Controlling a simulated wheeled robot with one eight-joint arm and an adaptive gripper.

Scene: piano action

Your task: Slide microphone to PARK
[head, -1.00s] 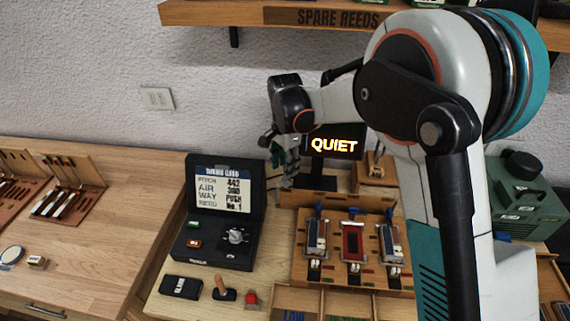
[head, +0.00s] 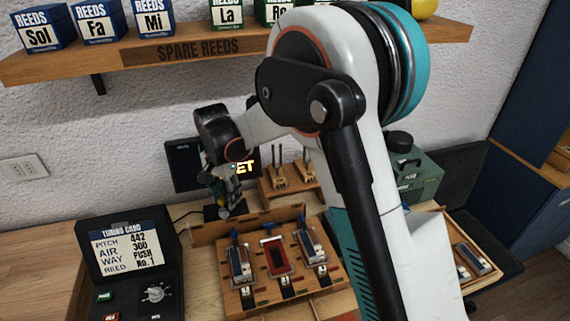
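My gripper (head: 226,194) hangs at the end of my arm, in front of the dark display (head: 184,165), and hides most of its lit word; only "ET" shows. Its fingers are small and dark against the base below the display, so I cannot tell whether they are open or what they touch. A small green and yellow patch shows at the fingers. I cannot make out the microphone or a PARK mark; they may be hidden behind my gripper.
The wooden reed board (head: 250,294) with several reed units stands just in front of my gripper. A wooden holder (head: 271,196) with two upright pieces is to its right. The tuning card case (head: 165,268) is at left. The spare reeds shelf (head: 120,58) hangs above; a green case (head: 425,181) stands at right.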

